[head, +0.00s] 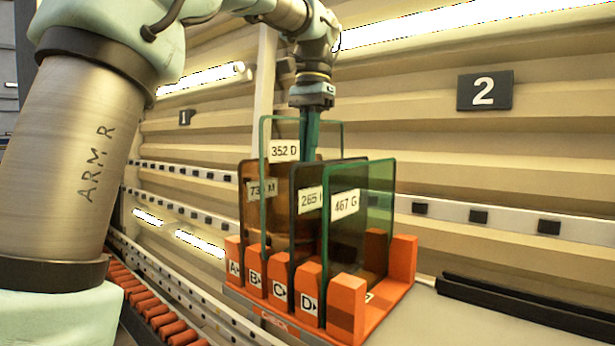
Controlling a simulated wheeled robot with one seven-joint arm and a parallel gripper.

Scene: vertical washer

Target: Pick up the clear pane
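The clear pane (283,178), with a thin green edge and a label "352 D", stands upright in the orange rack (347,300). Its top edge is higher than those of the other panes. My gripper (309,140) points down at the clear pane's upper part, right of its label. The fingers show only as a dark shape through the glass, and their tips are hidden among the panes. I cannot tell whether they grip the pane, or whether its bottom edge is in a slot.
An amber pane (251,205) is at the left, a dark grey pane (305,240) and a green pane (345,235) labelled "467 G" at the right, close together. Rack posts carry letters A to D. A roller conveyor (155,305) runs at lower left; a black rail (520,308) lies right.

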